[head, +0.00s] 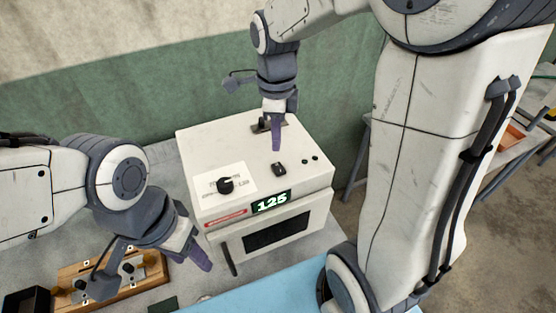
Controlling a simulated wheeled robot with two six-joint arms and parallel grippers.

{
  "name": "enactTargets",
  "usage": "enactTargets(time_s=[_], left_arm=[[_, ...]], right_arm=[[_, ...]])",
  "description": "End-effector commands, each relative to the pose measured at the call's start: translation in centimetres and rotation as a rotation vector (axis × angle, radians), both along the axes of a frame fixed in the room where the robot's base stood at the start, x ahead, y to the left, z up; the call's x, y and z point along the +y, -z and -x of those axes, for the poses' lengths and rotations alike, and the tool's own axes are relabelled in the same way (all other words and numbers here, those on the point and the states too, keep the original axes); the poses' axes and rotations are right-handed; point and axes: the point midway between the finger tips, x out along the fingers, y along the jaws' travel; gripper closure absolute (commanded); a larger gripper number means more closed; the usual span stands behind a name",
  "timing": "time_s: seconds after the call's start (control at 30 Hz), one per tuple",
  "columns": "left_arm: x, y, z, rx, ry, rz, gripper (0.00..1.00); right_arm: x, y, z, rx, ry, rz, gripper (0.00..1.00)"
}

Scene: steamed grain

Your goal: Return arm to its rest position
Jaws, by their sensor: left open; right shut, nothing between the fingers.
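My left gripper (198,258) is open and empty, hanging low at the left above the grey table, near the front left corner of the white oven box. My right gripper (277,138) is shut with nothing in it. It points down over the top of the white oven (205,145), just behind a small black switch (279,169). Whether its tip touches the oven top cannot be told. My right arm's large white links fill the right side of the view.
A wooden rack (152,277) with metal parts lies at lower left, near a black box (27,300). A blue mat (270,290) lies in front. Another table (510,150) stands at right.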

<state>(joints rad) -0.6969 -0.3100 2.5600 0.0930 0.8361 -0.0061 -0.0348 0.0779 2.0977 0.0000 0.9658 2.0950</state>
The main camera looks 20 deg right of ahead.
Motion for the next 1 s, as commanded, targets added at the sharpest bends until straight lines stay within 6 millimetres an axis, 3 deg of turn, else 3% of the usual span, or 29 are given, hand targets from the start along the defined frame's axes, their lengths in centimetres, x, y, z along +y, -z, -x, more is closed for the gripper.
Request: enactTargets(time_s=[0.17, 0.73, 0.87, 1.0], left_arm=[[0.0, -1.4, 0.0, 0.0, 0.002, 0.0, 0.5], [0.0, -1.0, 0.0, 0.0, 0.002, 0.0, 0.5], [0.0, 0.3, 0.0, 0.0, 0.001, 0.0, 0.5], [0.0, 2.6, 0.0, 0.0, 0.0, 0.0, 0.5]], right_arm=[[0.0, -1.5, 0.0, 0.0, 0.0, 0.0, 1.0], [0.4, -1.1, 0.2, 0.0, -0.036, -0.001, 1.0], [2.3, 0.2, 1.5, -0.006, -0.266, -0.008, 1.0], [5.7, 2.5, 4.4, -0.02, -0.741, -0.019, 1.0]])
